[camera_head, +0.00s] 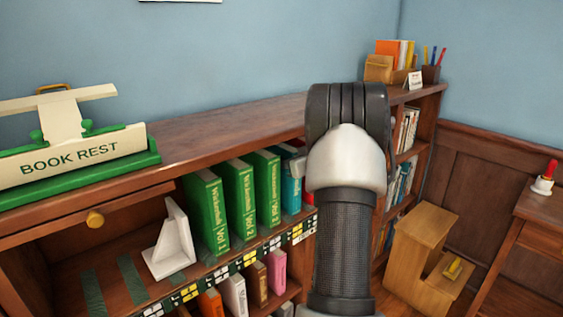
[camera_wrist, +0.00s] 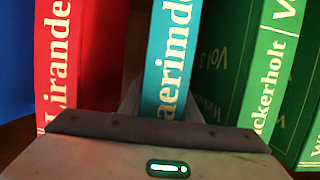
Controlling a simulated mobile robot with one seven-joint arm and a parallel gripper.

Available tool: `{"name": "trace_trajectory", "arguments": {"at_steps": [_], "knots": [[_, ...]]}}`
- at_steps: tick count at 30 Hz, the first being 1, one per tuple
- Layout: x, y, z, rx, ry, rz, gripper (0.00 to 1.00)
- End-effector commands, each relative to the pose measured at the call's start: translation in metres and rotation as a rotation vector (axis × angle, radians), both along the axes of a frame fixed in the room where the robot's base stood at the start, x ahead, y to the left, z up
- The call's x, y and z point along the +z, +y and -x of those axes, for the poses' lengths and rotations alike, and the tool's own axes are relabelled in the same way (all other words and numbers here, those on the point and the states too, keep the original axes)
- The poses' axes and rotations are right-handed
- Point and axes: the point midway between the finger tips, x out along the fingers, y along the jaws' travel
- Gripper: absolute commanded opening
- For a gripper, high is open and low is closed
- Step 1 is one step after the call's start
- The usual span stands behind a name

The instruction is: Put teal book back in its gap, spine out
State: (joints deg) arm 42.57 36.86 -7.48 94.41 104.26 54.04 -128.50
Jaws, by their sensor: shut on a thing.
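The teal book (camera_wrist: 172,62) stands upright in the middle of the wrist view, its lettered spine facing out. My gripper (camera_wrist: 165,108) is shut on it, with a grey finger showing at each side of the spine's lower part. In the head view the teal book (camera_head: 291,191) stands on the upper shelf beside the green volumes (camera_head: 247,196), partly covered by my arm. How deep it sits, and the gap around it, are hidden. My gripper is mostly hidden behind my arm in the head view.
In the wrist view a red book (camera_wrist: 66,60) stands left of the teal one and green books (camera_wrist: 265,75) stand right. A white bookend (camera_head: 170,243) stands on the shelf. A green and cream book rest (camera_head: 75,155) lies on top. A wooden step stool (camera_head: 422,245) stands right.

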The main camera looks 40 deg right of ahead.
Motion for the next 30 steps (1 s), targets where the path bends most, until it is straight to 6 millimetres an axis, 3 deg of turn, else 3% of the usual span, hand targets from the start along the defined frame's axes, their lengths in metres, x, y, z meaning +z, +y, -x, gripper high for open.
{"name": "trace_trajectory", "arguments": {"at_steps": [9,10,13,25,30], "knots": [[0.000,0.000,-0.001,0.000,-0.006,0.002,0.00],[-0.002,0.000,0.000,-0.001,0.000,0.000,0.31],[-0.002,0.000,0.000,-0.001,0.000,-0.001,0.48],[0.004,0.000,0.000,0.000,0.001,-0.001,0.48],[0.010,-0.004,0.028,-0.005,0.000,0.001,0.48]]}}
